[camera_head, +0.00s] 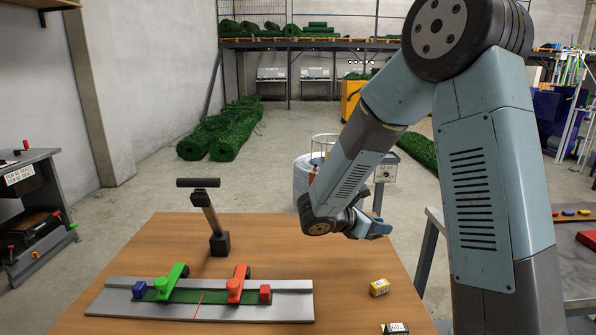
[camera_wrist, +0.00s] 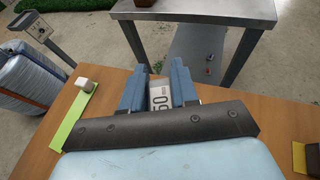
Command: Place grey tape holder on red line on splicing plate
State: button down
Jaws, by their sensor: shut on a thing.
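My gripper (camera_head: 376,229) is raised over the right back part of the table. In the wrist view my gripper (camera_wrist: 159,88) is shut on a pale grey piece with dark printed digits (camera_wrist: 160,97), which looks like the grey tape holder. In the head view the held piece cannot be made out. The long grey splicing plate (camera_head: 125,303) lies at the table's front left, with a green strip along it. The thin red line (camera_head: 198,304) crosses the plate between a green clamp (camera_head: 171,281) and a red clamp (camera_head: 237,283). My gripper is well to the right of the plate and above it.
A blue cube (camera_head: 139,289) and a red cube (camera_head: 265,293) sit on the plate. A dark T-shaped post (camera_head: 214,226) stands behind it. The table middle is clear.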

jog(key=w+f+n+t+y, duration=0.2)
jog(key=w+n, duration=0.1)
jog(key=w, duration=0.1)
jog(key=w+f+n+t+y, duration=0.2)
jog(key=w, duration=0.3)
jog(key=w+f+n+t+y, duration=0.1)
jog(key=w+n+t+y, duration=0.1)
jog(key=w+n+t, duration=0.1)
jog(key=shift+w+d+f+n+y, duration=0.1)
jog(key=shift+w+f+n+y, duration=0.1)
jog(key=shift+w, duration=0.25)
jog(key=shift+w+d+f+n+y, duration=0.1)
jog(key=shift+w+f, duration=0.1)
jog(key=shift+w, duration=0.25)
jog(key=shift+w+a+f+n+t+y, duration=0.2)
jog(key=shift+w+f+n+y, duration=0.1)
jog(key=shift+f+n+y, duration=0.15)
jog(key=shift+w+a+f+n+t+y, duration=0.1)
jog(key=shift+w+f+n+t+y, duration=0.1)
jog(key=shift+w+f+n+y, duration=0.2)
jog(key=shift+s, duration=0.15)
